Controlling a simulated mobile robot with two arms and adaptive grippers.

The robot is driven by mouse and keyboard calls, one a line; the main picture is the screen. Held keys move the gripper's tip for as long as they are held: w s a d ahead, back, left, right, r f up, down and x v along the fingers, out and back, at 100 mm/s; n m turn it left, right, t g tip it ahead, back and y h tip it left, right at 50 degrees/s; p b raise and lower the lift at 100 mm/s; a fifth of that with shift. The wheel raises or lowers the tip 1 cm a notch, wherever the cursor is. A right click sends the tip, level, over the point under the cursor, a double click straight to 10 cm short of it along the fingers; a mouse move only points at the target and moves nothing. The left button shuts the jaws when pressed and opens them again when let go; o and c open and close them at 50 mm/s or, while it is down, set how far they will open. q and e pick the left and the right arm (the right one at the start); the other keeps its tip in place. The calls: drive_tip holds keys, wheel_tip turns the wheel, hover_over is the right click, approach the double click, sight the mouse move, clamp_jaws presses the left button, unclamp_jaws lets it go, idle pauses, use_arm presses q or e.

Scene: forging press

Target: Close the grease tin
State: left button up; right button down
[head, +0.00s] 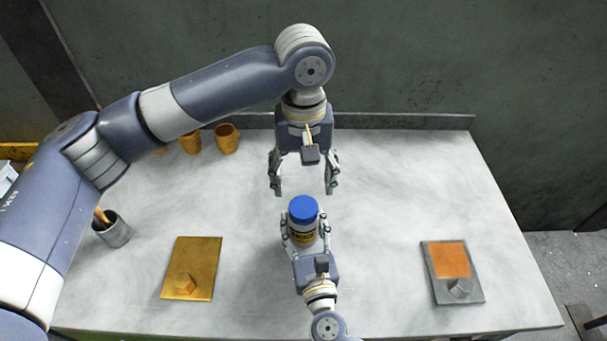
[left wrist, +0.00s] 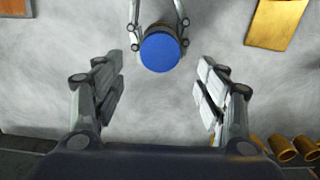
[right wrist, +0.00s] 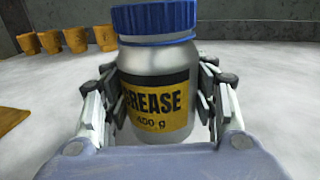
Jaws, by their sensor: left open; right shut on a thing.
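The grease tin (right wrist: 155,95) is a silvery jar with a black and yellow "GREASE 400 g" label. A blue lid (head: 303,208) sits on its top and looks level in the right wrist view (right wrist: 152,17). My right gripper (head: 304,240) is shut around the tin's body from the front, and the tin stands upright. My left gripper (head: 304,190) is open and empty, pointing down just behind and above the tin. In the left wrist view the blue lid (left wrist: 161,52) lies beyond the open fingers. Whether the lid is screwed tight cannot be told.
A brass plate (head: 204,258) with a hex piece lies at left, and a grey plate with an orange square (head: 450,260) at right. A metal cup (head: 115,234) stands at far left. Orange cups (head: 227,139) stand at the back left. The bench between is clear.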

sight(303, 207)
use_arm(q)
drive_tip(key=n, duration=0.4)
drive_tip(key=shift+r, duration=0.1)
drive_tip(key=shift+f, duration=4)
